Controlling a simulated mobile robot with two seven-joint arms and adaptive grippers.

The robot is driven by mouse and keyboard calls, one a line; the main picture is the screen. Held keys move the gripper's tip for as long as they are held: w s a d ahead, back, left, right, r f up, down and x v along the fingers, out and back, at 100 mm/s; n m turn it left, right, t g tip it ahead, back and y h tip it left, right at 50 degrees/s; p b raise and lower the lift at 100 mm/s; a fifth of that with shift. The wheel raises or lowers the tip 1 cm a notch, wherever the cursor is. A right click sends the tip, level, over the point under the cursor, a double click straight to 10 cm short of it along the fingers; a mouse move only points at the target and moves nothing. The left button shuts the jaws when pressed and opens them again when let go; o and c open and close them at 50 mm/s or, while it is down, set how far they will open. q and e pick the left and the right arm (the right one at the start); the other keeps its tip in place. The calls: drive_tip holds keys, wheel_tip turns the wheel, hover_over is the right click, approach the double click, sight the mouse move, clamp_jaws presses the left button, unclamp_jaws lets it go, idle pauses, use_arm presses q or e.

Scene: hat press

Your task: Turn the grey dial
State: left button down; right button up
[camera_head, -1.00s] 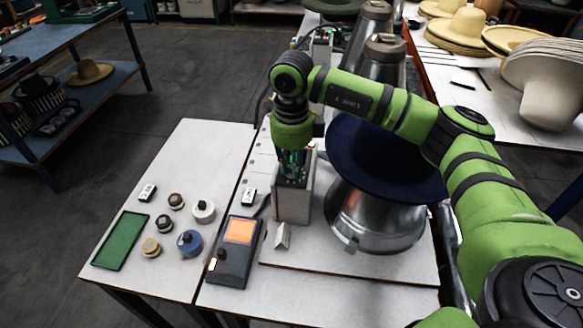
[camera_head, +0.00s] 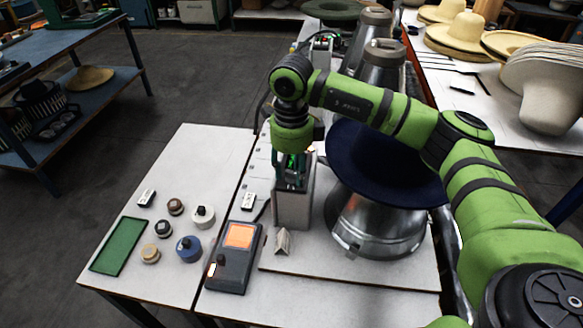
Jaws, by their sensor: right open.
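My right gripper (camera_head: 291,182) points straight down at the top of a grey upright control box (camera_head: 292,212) beside the hat press. Its fingers are open and sit at the box's top, with green showing between them. A grey dial is not clearly visible there; the gripper covers most of the box's top. I cannot tell whether the fingers touch anything. My left gripper is not in view.
A dark blue hat (camera_head: 372,172) sits on the metal press (camera_head: 375,228) just right of the box. Several round knobs, including a blue one (camera_head: 188,249), a green tray (camera_head: 119,246) and a dark device with an orange screen (camera_head: 239,236) lie to the left.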

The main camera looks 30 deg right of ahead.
sight(291, 174)
wheel_tip(291, 174, up, 12)
idle(0.4)
idle(0.4)
